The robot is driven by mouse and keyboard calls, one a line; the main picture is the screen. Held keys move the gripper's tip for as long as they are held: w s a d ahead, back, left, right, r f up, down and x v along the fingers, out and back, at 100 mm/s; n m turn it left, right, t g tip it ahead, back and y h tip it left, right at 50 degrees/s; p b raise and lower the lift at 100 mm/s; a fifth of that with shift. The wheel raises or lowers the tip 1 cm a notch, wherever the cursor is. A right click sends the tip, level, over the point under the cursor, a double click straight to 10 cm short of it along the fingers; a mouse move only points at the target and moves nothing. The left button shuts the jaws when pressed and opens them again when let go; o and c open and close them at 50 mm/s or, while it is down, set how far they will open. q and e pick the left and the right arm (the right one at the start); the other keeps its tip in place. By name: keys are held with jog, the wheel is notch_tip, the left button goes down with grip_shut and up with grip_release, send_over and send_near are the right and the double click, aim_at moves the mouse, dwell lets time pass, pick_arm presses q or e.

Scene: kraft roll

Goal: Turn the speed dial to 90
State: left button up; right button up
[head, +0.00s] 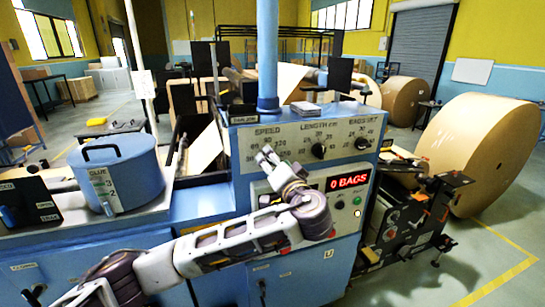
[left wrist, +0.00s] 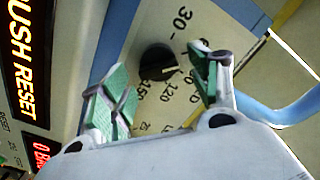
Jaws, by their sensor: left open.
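The speed dial (left wrist: 155,62) is a black round knob with a white pointer line, on a pale panel with printed numbers. In the left wrist view 30, 120 and 150 can be read around it, and the pointer slants toward the lower right. My left gripper (left wrist: 160,88) is open, its green-padded fingertips on either side of the dial in that view; whether they touch it I cannot tell. In the head view the left gripper (head: 266,155) is in front of the SPEED scale (head: 267,132) and hides the dial. My right gripper is not in view.
Below is a red display (head: 347,183) reading 0 BAGS. A blue glue pot (head: 117,175) stands left, and a large kraft roll (head: 478,150) right.

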pick_arm(q)
jog(key=shift+x, duration=1)
jog(key=c, duration=1)
jog(key=shift+f, duration=0.1)
